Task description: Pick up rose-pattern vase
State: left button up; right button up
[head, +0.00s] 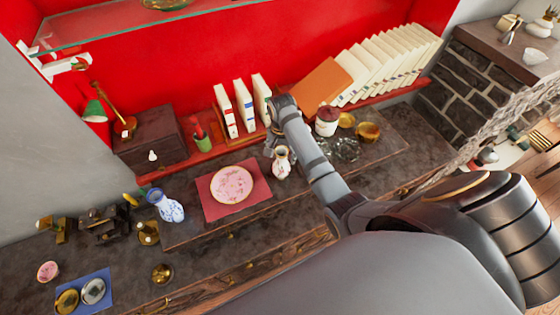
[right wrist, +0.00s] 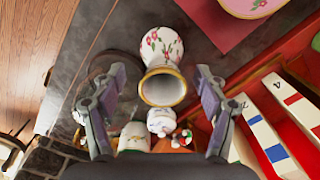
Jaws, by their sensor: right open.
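The rose-pattern vase (head: 281,165) is white with pink-red flowers and stands upright on the dark stone counter, just right of the red mat. In the right wrist view the vase (right wrist: 161,45) shows its flowered body and gold-rimmed mouth. My right gripper (head: 276,148) is at the vase, close to its neck. In the right wrist view the right gripper (right wrist: 161,76) is open, with one finger on each side of the vase's mouth and gaps between. The left gripper is not in view.
A pink plate (head: 231,184) lies on the red mat (head: 259,194). A blue-and-white vase (head: 168,208) stands further left. White books (head: 243,105) stand behind, near a dark-lidded jar (head: 327,120), glassware (head: 346,149) and gold cups (head: 367,132). A glass shelf (head: 110,25) hangs above.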

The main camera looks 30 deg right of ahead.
jog(key=f, duration=0.1)
jog(key=w+d+f, duration=0.1)
jog(key=shift+w+f, duration=0.3)
jog(key=shift+s, duration=0.1)
jog(key=shift+s+a+r, duration=0.2)
jog(key=shift+s+r, duration=0.05)
jog(key=shift+c, duration=0.9)
jog(key=shift+s+a+r, duration=0.15)
jog(key=shift+s+a, duration=0.05)
jog(key=shift+s, duration=0.1)
jog(key=c, duration=0.5)
jog(key=shift+w, duration=0.1)
jog(key=shift+c, duration=1.1)
jog(key=shift+w+d, duration=0.1)
jog(key=shift+d, duration=0.05)
jog(key=shift+c, duration=2.6)
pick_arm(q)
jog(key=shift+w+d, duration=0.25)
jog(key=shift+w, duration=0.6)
pick_arm(e)
grip_shut()
